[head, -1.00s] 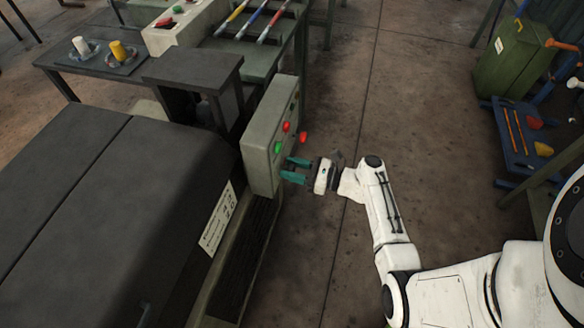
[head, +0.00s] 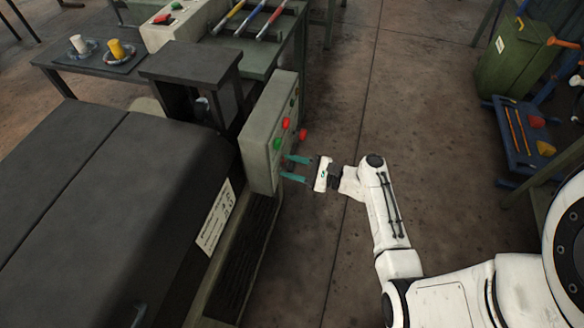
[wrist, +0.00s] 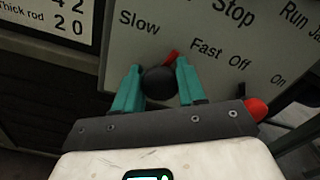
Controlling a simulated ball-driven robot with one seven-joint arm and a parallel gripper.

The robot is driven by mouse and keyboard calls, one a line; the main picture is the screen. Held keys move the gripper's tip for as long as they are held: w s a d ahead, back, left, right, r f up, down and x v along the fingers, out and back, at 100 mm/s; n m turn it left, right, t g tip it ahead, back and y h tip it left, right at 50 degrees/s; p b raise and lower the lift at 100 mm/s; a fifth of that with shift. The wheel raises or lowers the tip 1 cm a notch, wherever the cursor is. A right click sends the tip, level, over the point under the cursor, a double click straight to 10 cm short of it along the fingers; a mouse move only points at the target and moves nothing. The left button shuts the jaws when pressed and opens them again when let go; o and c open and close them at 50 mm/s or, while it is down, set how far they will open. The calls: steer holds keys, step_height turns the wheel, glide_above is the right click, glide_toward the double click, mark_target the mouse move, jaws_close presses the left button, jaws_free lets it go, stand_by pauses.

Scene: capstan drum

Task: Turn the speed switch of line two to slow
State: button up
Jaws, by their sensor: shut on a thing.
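The speed switch (wrist: 160,83) is a dark round knob with a red pointer on a grey control panel (head: 265,110). In the wrist view the pointer tilts up and right, between the printed words "Slow" and "Fast". My gripper (wrist: 158,72) has its two teal fingers on either side of the knob, shut on it. In the head view my gripper (head: 287,168) reaches the panel's lower part from the right; the knob is hidden there.
A green button (head: 277,143) and red buttons (head: 287,122) sit above my gripper on the panel. A red knob end (wrist: 257,108) shows close right of my gripper in the wrist view. A dark machine cover (head: 110,190) lies left.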

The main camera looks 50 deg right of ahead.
steer(key=n+b, duration=0.1)
steer(key=n, duration=0.2)
steer(key=n+b, duration=0.2)
steer(key=n, duration=0.1)
steer(key=shift+a+f+n, duration=0.15)
steer(key=shift+f+n, duration=0.05)
steer(key=shift+n, duration=0.1)
steer(key=n+b, duration=0.4)
steer(key=n, duration=0.1)
steer(key=shift+a, duration=0.1)
stand_by(0.3)
steer(key=o, duration=1)
steer(key=shift+s, duration=0.1)
steer(key=v, duration=1)
steer(key=shift+s, duration=0.3)
